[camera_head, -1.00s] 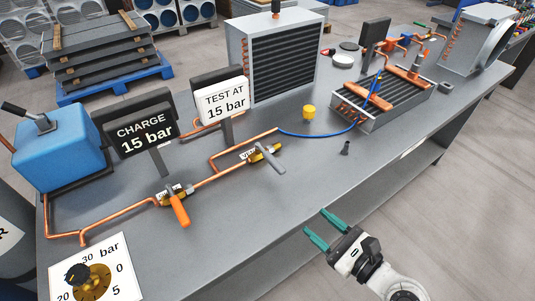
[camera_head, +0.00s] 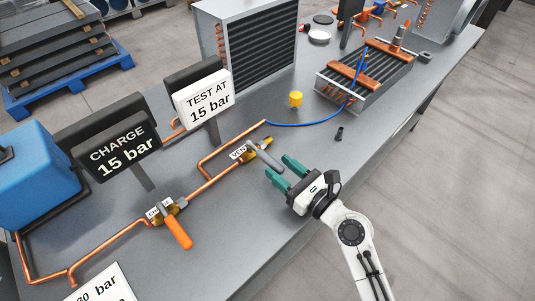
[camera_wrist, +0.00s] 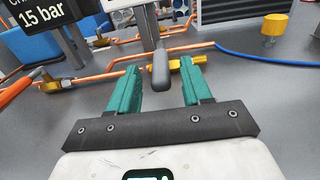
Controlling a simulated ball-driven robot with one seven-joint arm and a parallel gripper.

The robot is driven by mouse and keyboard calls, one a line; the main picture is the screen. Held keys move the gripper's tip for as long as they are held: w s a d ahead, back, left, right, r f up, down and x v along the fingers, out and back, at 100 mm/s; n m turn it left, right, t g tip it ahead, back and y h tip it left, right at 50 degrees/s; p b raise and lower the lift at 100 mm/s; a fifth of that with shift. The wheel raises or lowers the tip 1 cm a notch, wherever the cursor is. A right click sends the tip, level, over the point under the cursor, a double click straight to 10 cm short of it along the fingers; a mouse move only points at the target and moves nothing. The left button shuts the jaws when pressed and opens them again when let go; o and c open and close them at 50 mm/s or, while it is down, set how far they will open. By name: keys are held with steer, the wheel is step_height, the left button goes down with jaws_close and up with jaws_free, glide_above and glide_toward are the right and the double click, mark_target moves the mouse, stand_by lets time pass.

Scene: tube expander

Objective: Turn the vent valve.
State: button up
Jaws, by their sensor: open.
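The vent valve (camera_head: 264,142) is a brass body on the copper pipe, with a tag reading "VEN" beside it and a grey lever handle (camera_head: 266,159). The lever points toward the front right of the bench. My gripper (camera_head: 282,171) has teal fingers, is open and empty, and is just off the lever's free end. In the wrist view the lever's grey handle (camera_wrist: 160,72) stands between and slightly beyond the two open fingertips (camera_wrist: 160,72). I cannot tell whether any finger touches it.
A second valve with an orange handle (camera_head: 178,232) is on the same pipe to the left. The "CHARGE 15 bar" sign (camera_head: 117,151) and "TEST AT 15 bar" sign (camera_head: 205,96) stand behind the pipe. A yellow cap (camera_head: 296,99) and blue hose (camera_head: 312,120) lie beyond the valve.

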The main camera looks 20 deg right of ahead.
mark_target(269, 158)
steer(key=shift+p+x, duration=0.3)
steer(key=shift+x, duration=2.3)
steer(key=shift+c, duration=0.4)
jaws_close()
